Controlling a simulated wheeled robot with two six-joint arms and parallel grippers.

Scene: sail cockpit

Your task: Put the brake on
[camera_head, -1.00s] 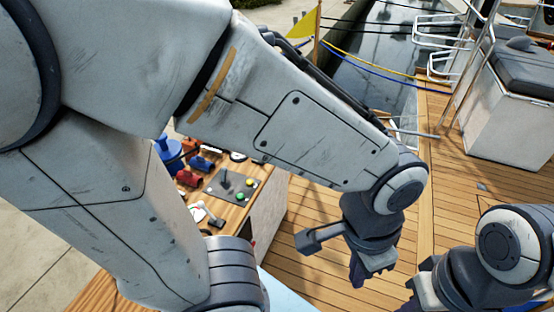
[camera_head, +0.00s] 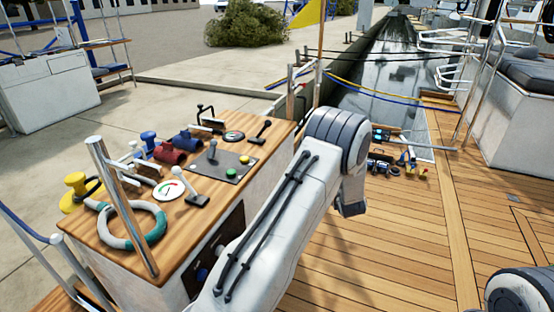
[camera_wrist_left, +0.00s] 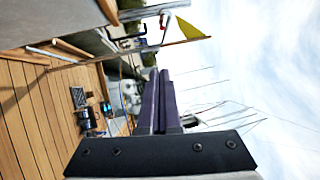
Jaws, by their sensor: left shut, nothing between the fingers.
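A wooden-topped console (camera_head: 118,258) stands left of centre in the head view with several levers on it; I cannot tell which is the brake. A grey lever (camera_head: 212,152) stands on a dark panel with green and yellow buttons. A white-handled lever (camera_head: 196,196) is nearer, beside a round dial. A black lever (camera_head: 262,129) and a bent black handle (camera_head: 205,114) are at the far end. My left gripper (camera_wrist_left: 158,74) is shut and empty in the left wrist view, with no lever near its tips. In the head view its fingers are hidden behind my wrist, right of the console.
Several small items (camera_head: 385,160) lie on the far deck. The wooden deck (camera_head: 420,240) on the right is mostly clear.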

